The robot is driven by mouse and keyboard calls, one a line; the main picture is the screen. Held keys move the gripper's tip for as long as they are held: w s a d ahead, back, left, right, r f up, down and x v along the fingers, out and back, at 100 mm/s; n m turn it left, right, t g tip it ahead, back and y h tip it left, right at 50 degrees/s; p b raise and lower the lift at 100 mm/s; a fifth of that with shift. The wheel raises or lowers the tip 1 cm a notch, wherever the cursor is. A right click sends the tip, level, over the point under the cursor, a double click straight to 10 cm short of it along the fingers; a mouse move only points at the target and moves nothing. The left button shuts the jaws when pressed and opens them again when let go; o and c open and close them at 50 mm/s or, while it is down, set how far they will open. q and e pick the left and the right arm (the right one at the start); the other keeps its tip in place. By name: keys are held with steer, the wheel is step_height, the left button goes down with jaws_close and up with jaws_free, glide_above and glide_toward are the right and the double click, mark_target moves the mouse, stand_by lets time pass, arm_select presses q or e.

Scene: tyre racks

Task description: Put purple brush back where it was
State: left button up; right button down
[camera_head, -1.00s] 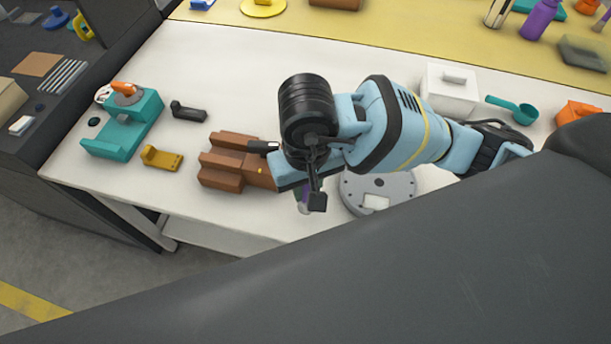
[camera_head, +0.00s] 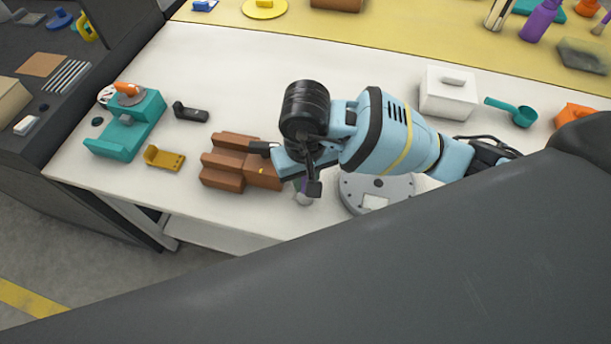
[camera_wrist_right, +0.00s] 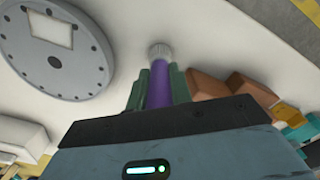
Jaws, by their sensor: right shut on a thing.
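The purple brush (camera_wrist_right: 160,85) is between the two green fingers of my right gripper (camera_wrist_right: 155,92), which is shut on it. Its pale bristle end (camera_wrist_right: 160,51) points away from the gripper in the right wrist view. In the head view my right gripper (camera_head: 300,184) hangs at the near part of the white table (camera_head: 225,68), between the brown stepped block (camera_head: 226,162) and the grey round plate (camera_head: 398,190). Only the brush's pale tip (camera_head: 303,199) and a little purple show there; my arm hides the rest. Whether the tip touches the table is unclear. My left gripper is out of view.
A teal fixture (camera_head: 130,130), a yellow bracket (camera_head: 164,158) and a black handle (camera_head: 190,112) lie at the left. A white lidded box (camera_head: 447,93) and a teal scoop (camera_head: 513,111) stand at the right. The table's back middle is clear.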

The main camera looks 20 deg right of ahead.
steer(key=shift+f, duration=0.15)
steer(key=c, duration=1.3)
jaws_free()
steer(key=shift+o, duration=0.2)
step_height(320, 180, up, 12)
steer(key=shift+f+p, duration=0.25)
steer(key=shift+p, duration=0.05)
steer(key=shift+r, duration=0.4)
